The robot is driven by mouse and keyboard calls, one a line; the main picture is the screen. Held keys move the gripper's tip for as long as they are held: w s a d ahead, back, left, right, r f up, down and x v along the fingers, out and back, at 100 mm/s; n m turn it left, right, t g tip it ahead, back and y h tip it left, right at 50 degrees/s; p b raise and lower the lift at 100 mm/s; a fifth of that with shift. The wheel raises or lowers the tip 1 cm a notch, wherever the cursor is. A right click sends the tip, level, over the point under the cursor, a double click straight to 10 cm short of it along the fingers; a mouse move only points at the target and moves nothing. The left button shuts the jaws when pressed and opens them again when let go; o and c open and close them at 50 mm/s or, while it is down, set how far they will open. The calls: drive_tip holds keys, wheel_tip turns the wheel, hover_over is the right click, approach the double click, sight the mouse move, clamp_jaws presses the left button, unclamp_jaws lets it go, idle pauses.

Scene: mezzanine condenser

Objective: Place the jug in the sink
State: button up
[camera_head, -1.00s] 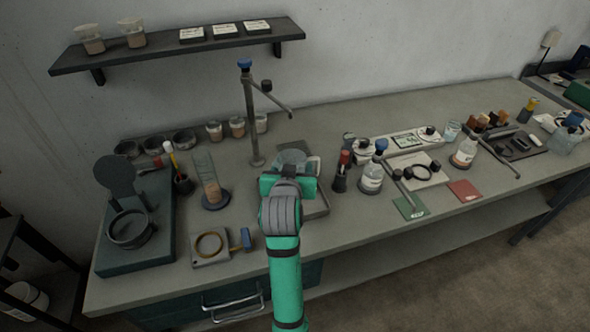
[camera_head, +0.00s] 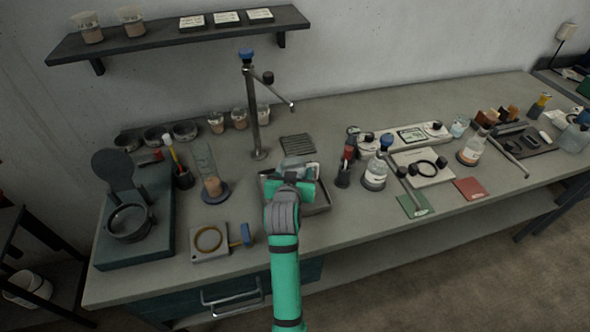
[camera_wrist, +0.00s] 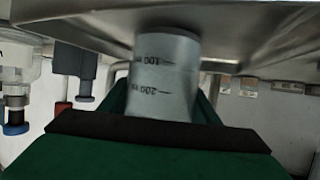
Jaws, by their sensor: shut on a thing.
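The grey, see-through jug (camera_head: 293,162) is held at the sink (camera_head: 322,208), mostly hidden behind my gripper (camera_head: 292,180) in the head view. In the wrist view the picture is upside down, and the jug (camera_wrist: 164,75) shows dark volume marks. My gripper (camera_wrist: 160,125) is shut on it. The jug's base end meets the steel sink surface (camera_wrist: 250,35) in the wrist picture; I cannot tell whether it touches the sink floor. The sink is a shallow steel basin set in the bench, partly covered by my arm.
A tap (camera_head: 252,110) stands behind the sink, its spout to the right. A dark-red-topped bottle (camera_head: 345,165) and a blue-capped bottle (camera_head: 375,173) stand close to the right. A grate (camera_head: 297,144) lies behind.

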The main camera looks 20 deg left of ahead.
drive_tip(key=shift+f, duration=0.1)
drive_tip(key=o, duration=1.1)
drive_tip(key=shift+s+r, duration=0.15)
drive_tip(key=shift+r, duration=0.05)
drive_tip(key=v, duration=1.1)
drive_tip(key=shift+s+r, duration=0.2)
drive_tip(key=shift+s, duration=0.1)
drive_tip(key=shift+d, duration=0.15)
